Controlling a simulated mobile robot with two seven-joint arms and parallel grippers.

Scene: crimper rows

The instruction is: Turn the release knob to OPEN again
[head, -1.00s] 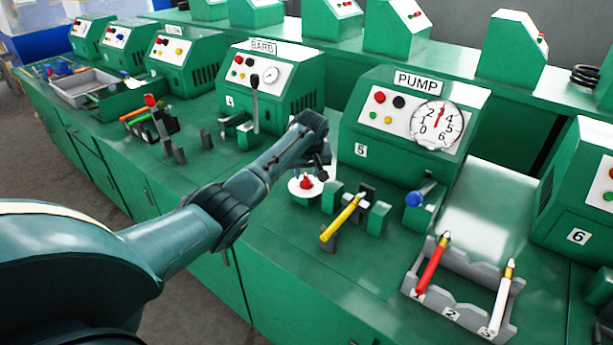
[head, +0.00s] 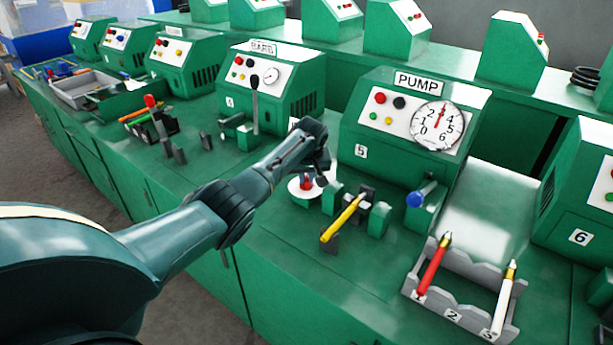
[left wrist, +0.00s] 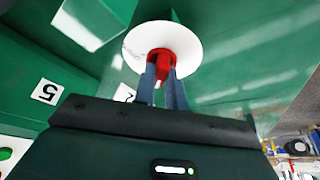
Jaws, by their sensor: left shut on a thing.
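The release knob (head: 306,182) is red and sits on a round white dial plate (head: 294,190) on the green bench, left of the yellow-handled fixture. In the left wrist view the red knob (left wrist: 161,58) stands in front of the white disc (left wrist: 190,46). My left gripper (left wrist: 163,76) has its two dark fingers closed around the knob's sides. In the head view my left gripper (head: 318,172) is over the knob and hides part of it. The dial's lettering cannot be read. My right gripper is not in view.
The PUMP housing (head: 412,120) with a gauge (head: 437,125) stands behind. A yellow pen-like piece (head: 342,218) lies in a fixture right of the knob, near a blue-ended lever (head: 414,199). A grey rack (head: 462,300) holds red and white pieces at front right.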

